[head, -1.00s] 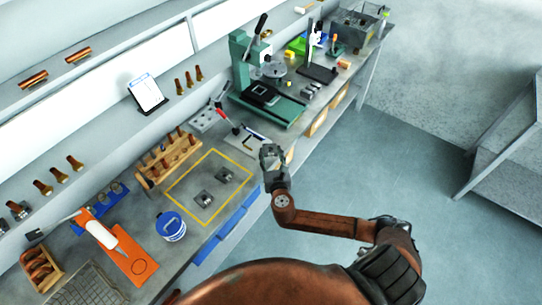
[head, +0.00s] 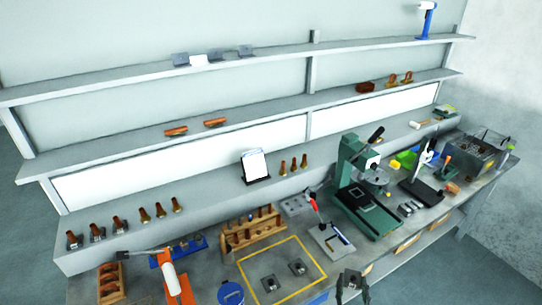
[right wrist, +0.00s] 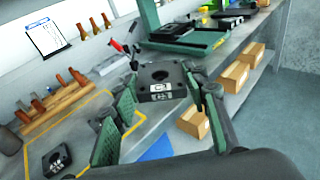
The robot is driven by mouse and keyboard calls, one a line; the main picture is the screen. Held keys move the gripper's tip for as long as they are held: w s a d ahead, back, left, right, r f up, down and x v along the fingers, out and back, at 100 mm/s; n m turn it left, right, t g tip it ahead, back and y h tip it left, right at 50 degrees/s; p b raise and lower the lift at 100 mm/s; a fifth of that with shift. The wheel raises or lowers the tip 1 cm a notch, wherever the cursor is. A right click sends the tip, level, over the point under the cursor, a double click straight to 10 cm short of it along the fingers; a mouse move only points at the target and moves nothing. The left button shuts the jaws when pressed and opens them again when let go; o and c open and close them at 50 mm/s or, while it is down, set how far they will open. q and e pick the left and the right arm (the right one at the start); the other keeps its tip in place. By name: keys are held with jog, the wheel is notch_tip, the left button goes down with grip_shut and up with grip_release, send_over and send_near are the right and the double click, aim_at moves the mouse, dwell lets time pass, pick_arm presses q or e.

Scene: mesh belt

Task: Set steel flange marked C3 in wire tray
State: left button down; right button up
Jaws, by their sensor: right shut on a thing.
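My right gripper (head: 352,287) is at the bottom of the head view, over the bench's front edge. In the right wrist view, its green-padded fingers (right wrist: 160,108) are shut on a dark steel flange (right wrist: 160,77) with a round hole. The flange's white label looks like C3. Two other flanges, a left one (head: 270,283) and a right one (head: 298,267), lie inside the yellow outline; one also shows in the right wrist view (right wrist: 57,160). My left gripper is out of view.
A wooden rack (head: 252,232) stands behind the yellow outline (head: 318,262). A blue-and-white tub (head: 230,294) is left of it. A green press (head: 366,190) and a tool with a red handle (head: 328,232) stand to the right. Cardboard boxes (right wrist: 236,74) sit under the bench front.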

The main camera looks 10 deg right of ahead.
jog(key=s+a+n+t+y, duration=0.1)
jog(key=s+a+n+y, duration=0.2)
jog(key=a, duration=0.6)
jog(key=shift+s+a+f+n+y, duration=0.35)
jog(key=shift+s+y, duration=0.3)
jog(key=shift+y, duration=0.45)
jog(key=shift+r, duration=0.1)
